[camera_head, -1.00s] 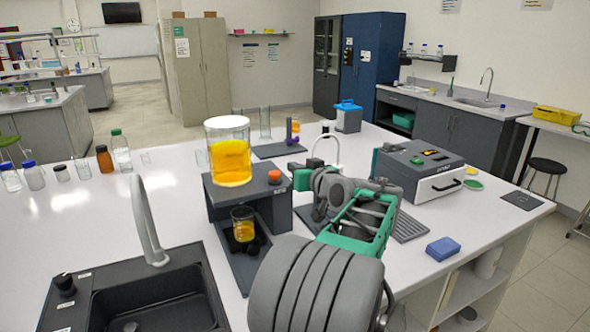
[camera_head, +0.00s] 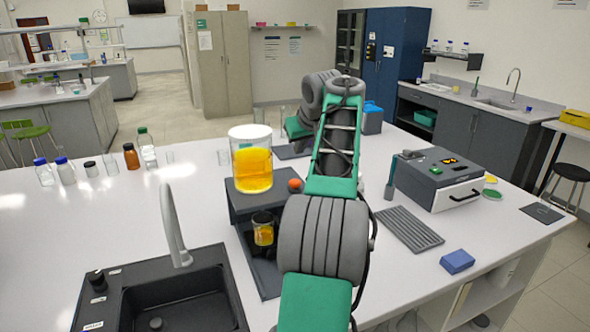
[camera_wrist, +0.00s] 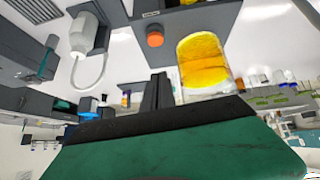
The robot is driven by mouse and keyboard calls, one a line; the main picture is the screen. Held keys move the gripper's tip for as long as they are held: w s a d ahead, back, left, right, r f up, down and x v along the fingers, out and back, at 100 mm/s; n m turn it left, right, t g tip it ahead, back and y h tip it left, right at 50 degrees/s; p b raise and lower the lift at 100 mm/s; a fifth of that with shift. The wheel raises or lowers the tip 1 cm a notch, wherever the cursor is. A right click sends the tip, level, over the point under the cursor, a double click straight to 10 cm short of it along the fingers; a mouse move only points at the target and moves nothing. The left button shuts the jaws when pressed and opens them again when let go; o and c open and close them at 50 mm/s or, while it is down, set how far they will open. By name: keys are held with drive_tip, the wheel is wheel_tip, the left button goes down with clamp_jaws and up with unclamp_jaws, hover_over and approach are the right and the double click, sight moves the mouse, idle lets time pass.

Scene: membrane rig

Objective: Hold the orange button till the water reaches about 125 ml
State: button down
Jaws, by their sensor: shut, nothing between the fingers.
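The orange button (camera_head: 295,185) sits on top of the dark stand (camera_head: 262,199), right of a large glass vessel of yellow-orange liquid (camera_head: 252,165). A small beaker (camera_head: 263,232) on the stand's lower level holds some of the same liquid; its marks are too small to read. In the wrist view the button (camera_wrist: 155,39) and the large vessel (camera_wrist: 203,62) appear beyond my gripper (camera_wrist: 158,80). Its dark fingers are shut and empty, apart from the button. In the head view I cannot make out the fingers among my arm's links.
A black sink (camera_head: 165,295) with a grey tap (camera_head: 175,225) is at the front left. A grey instrument box (camera_head: 440,178), a ribbed mat (camera_head: 408,229) and a blue block (camera_head: 457,261) are on the right. Several bottles (camera_head: 131,156) line the left back. White counter is clear between.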

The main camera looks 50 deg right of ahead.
hover_over(296, 183)
drive_tip(key=f, duration=0.7)
drive_tip(key=shift+w+a+f, duration=0.15)
drive_tip(key=shift+w+f, duration=0.15)
drive_tip(key=shift+f, duration=0.1)
wheel_tip(296, 183, down, 3)
drive_tip(key=shift+s+r, duration=0.1)
drive_tip(key=shift+s, duration=0.05)
drive_tip(key=shift+s+f, duration=0.1)
drive_tip(key=shift+f, duration=0.55)
